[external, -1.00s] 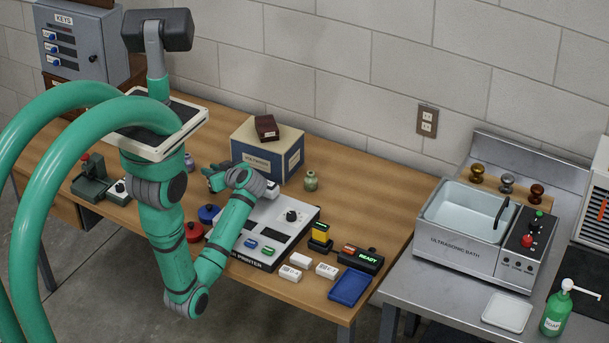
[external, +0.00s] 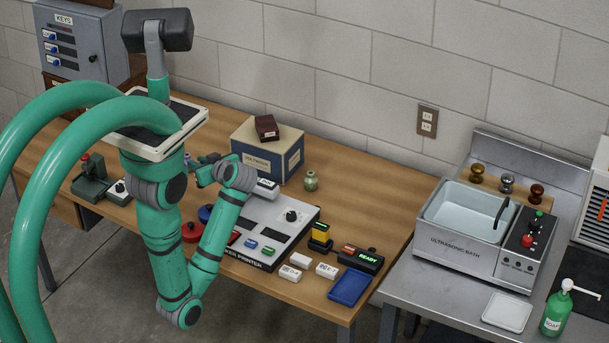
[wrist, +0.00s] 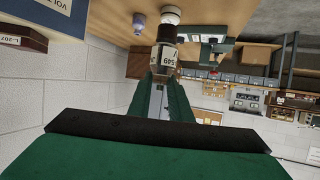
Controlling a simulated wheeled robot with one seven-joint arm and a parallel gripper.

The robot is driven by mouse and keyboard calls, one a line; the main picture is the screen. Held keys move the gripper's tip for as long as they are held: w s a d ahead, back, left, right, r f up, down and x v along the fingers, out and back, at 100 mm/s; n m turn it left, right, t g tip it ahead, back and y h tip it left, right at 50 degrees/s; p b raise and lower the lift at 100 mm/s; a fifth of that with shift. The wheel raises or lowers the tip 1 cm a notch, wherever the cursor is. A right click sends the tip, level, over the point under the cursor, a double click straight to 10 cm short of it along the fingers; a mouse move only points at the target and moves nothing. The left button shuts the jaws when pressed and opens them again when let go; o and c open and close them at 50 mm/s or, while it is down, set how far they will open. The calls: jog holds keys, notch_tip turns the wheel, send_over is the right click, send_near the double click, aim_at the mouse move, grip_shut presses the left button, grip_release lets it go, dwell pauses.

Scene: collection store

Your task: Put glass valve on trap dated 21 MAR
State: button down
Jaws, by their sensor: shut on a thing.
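My gripper (external: 207,172) is above the back left of the table in the external view.
A label printer (external: 272,228) takes up the table's middle. A blue tray (external: 349,287) and a black READY unit (external: 361,260) are at the front right.

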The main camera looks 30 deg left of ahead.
jog(key=shift+s+d+r, duration=0.1)
jog(key=shift+s+r, duration=0.05)
jog(key=shift+s, duration=0.2)
jog(key=w+a+f, duration=0.1)
jog(key=w+a, duration=0.2)
jog(key=a, duration=0.6)
jog(key=w+a, duration=0.3)
jog(key=a, duration=0.5)
jog(key=shift+w+f, duration=0.2)
jog(key=shift+f, duration=3.85)
jog(key=shift+f, duration=0.1)
jog(key=c, duration=1.6)
grip_release()
